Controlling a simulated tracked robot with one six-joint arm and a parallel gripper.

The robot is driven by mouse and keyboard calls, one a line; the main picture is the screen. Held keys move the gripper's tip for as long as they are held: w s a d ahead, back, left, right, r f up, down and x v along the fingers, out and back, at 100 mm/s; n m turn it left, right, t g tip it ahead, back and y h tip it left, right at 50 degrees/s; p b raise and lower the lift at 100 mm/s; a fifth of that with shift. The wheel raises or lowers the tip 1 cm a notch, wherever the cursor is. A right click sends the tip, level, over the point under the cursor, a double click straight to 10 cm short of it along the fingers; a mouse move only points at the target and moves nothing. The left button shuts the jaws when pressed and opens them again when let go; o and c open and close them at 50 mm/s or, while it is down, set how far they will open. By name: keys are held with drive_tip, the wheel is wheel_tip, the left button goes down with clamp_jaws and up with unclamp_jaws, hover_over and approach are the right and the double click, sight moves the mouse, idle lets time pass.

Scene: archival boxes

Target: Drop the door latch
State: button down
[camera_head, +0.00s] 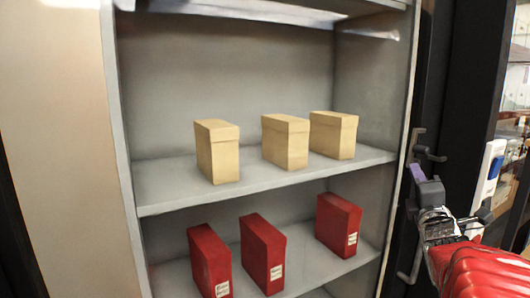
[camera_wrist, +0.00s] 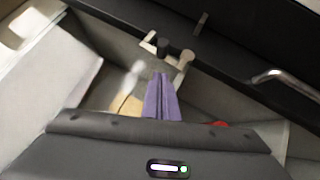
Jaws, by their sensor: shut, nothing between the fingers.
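The door latch (camera_head: 430,154) is a small grey metal piece on the dark door frame, right of the shelf cabinet. In the wrist view the latch (camera_wrist: 182,66) shows pale metal arms and a dark round knob. My gripper (camera_head: 416,172) reaches in from the right, with its purple fingertips just below the latch. In the wrist view the shut, empty fingertips (camera_wrist: 161,78) point at the latch and sit close below the knob. I cannot tell whether they touch it.
A metal handle (camera_head: 412,264) is lower on the dark door edge; it also shows in the wrist view (camera_wrist: 284,78). Left of it, the open cabinet holds tan boxes (camera_head: 285,142) on the upper shelf and red boxes (camera_head: 262,252) on the lower shelf.

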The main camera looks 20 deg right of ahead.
sight(421, 153)
drive_tip(key=d, duration=0.1)
drive_tip(key=w+d+r, duration=0.1)
drive_tip(key=d, duration=0.1)
drive_tip(key=w+d+r, duration=0.1)
drive_tip(key=d, duration=0.1)
drive_tip(key=shift+a, duration=0.35)
drive_tip(key=shift+s+d+r, duration=0.1)
drive_tip(key=shift+s+d, duration=0.05)
drive_tip(key=shift+d, duration=0.25)
